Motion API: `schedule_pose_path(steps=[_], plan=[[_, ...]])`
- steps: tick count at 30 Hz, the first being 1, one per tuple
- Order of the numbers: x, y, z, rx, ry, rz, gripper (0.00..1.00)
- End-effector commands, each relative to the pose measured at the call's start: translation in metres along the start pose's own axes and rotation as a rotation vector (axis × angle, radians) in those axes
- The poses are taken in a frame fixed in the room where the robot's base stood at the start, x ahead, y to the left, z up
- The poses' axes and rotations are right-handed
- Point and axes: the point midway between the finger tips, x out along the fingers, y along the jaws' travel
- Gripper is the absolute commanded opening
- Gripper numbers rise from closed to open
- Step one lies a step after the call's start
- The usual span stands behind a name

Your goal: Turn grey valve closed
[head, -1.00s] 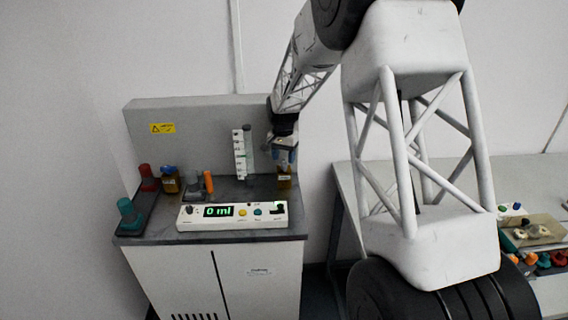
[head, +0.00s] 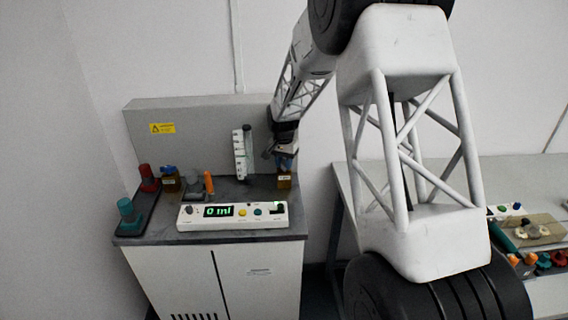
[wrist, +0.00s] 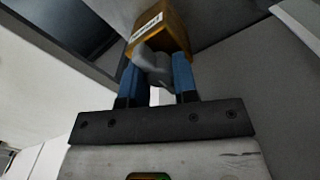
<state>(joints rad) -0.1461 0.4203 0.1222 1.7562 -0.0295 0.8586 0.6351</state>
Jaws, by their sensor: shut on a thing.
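The grey valve (wrist: 152,62) has a grey handle on a brown, labelled block. In the wrist view the handle sits between the two blue fingers of my gripper (wrist: 158,75), which is shut on it. The brown block (wrist: 161,27) is just beyond the fingertips. In the head view the block (head: 284,181) stands at the right end of the bench top, and my gripper (head: 284,164) reaches it from above. The handle is hidden there by my gripper, and its exact angle is hard to tell.
A white control box (head: 232,215) reading 0 ml lies at the bench's front. A white graduated scale (head: 240,155) stands left of my gripper. A brown block with a blue handle (head: 170,181) and a tray with red and teal knobs (head: 137,212) are at left. A grey panel (head: 205,140) is behind.

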Motion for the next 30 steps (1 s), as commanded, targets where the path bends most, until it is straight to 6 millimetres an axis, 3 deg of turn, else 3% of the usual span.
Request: schedule_pose_path(steps=[14,30], plan=[[0.0002,0.0001,0.0001,-0.087,0.002,0.001,0.04],[0.0000,-0.0003,0.0006,-0.516,0.014,0.000,0.04]])
